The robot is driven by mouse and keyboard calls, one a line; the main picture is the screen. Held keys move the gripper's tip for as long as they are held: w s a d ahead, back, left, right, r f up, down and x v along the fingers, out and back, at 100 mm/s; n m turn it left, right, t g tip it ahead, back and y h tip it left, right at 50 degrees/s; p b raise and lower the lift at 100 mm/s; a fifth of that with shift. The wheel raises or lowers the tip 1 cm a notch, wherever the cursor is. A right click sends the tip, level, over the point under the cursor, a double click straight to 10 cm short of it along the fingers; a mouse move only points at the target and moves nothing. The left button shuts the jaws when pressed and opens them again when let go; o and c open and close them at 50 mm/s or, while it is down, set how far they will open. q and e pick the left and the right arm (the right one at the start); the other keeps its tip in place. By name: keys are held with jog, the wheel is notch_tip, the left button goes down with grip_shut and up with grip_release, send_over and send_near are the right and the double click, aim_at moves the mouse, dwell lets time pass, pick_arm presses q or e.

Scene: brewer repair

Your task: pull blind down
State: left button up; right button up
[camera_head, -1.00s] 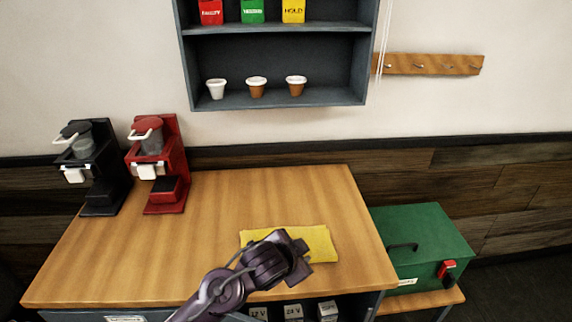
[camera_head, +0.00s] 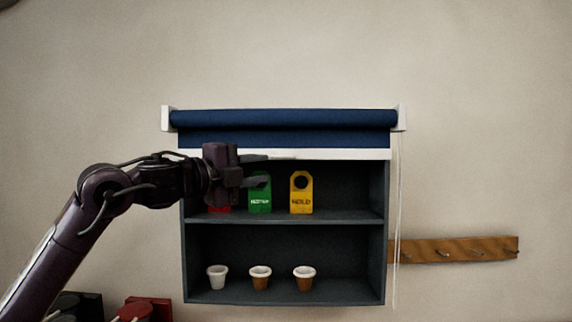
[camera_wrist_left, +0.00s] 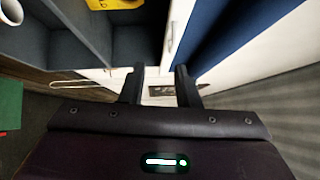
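The blue blind (camera_head: 320,138) hangs rolled up at the top of the wall cabinet, with only a short strip of cloth showing. Its white bottom bar (camera_head: 340,155) crosses the cabinet's upper edge. My left gripper (camera_head: 258,170) is at the left-middle of the cabinet, just under and in front of the bar. In the left wrist view my left gripper (camera_wrist_left: 160,82) has its fingers apart. There the white bar (camera_wrist_left: 178,28) lies just beyond the fingertips, toward the right one; I cannot tell whether they touch. My right gripper is out of view.
The open grey cabinet (camera_head: 285,221) holds green (camera_head: 260,195) and yellow (camera_head: 301,195) tags, a partly hidden red tag (camera_head: 219,209), and cups (camera_head: 260,278) below. A white cord (camera_head: 397,220) hangs at right by a wooden hook rail (camera_head: 460,248).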

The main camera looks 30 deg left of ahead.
aim_at(279, 157)
pick_arm(q)
jog(key=w+p, duration=0.1)
jog(key=w+r+p, duration=0.1)
jog(key=w, duration=0.1)
jog(key=w+r+p, duration=0.1)
jog(key=w+p, duration=0.1)
jog(key=shift+w+d+r, duration=0.1)
jog(key=shift+d+r, duration=0.1)
jog(key=shift+d, duration=0.05)
jog(key=shift+w+d+f, duration=0.1)
jog(key=shift+w+d, duration=0.05)
jog(key=shift+w, duration=0.4)
grip_shut()
